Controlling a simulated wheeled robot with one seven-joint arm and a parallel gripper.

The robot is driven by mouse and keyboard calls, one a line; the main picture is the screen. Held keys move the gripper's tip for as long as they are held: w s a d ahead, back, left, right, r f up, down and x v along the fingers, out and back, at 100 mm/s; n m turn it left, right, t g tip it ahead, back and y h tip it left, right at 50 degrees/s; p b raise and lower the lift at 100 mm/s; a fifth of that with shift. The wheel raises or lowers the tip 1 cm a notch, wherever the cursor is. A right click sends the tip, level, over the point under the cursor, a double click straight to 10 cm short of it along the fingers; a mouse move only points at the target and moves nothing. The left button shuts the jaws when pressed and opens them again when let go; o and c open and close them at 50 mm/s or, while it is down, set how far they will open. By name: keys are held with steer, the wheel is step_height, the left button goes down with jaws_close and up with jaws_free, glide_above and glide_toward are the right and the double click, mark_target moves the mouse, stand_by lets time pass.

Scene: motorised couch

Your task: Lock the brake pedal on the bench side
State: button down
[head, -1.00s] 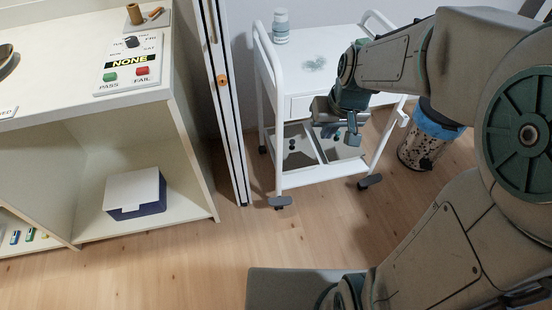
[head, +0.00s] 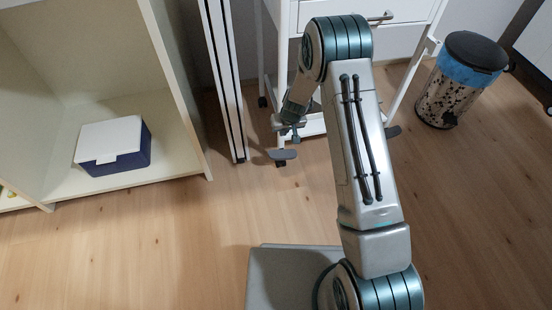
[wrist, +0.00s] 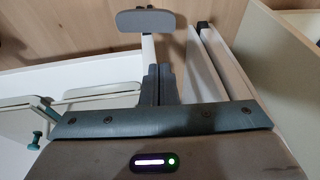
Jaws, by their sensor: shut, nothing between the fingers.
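The bench-side brake pedal (head: 282,154) is a grey paddle at the foot of the white cart's (head: 283,60) left front leg, just above the floor. In the wrist view the pedal (wrist: 145,20) shows at the top, ahead of the fingertips. My gripper (head: 295,136) is low by that leg, just above the pedal in the head view. Its dark fingers (wrist: 158,72) are shut and empty, with a visible gap to the pedal in the wrist view. Whether the pedal is up or down I cannot tell. The other pedal (head: 393,131) is partly hidden behind my arm.
A white upright panel (head: 225,80) stands close left of the cart. Further left is the cream bench (head: 185,110) with a blue box with a white lid (head: 113,146) on its lower shelf. A bin (head: 457,85) stands right of the cart. The floor in front is clear.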

steer(key=shift+a+f, duration=0.1)
steer(key=shift+f, duration=0.85)
steer(key=shift+f, duration=0.1)
steer(key=b, duration=0.6)
glide_toward(275, 154)
steer(key=x, duration=0.5)
steer(key=shift+w+f, duration=0.15)
steer(key=shift+w, duration=0.1)
steer(key=shift+a+f+b, duration=0.15)
steer(key=shift+f+b, duration=0.25)
steer(key=shift+f, duration=0.1)
steer(key=shift+s+r+h+p, duration=0.15)
steer(key=shift+h+p, duration=0.15)
steer(key=shift+p, duration=0.25)
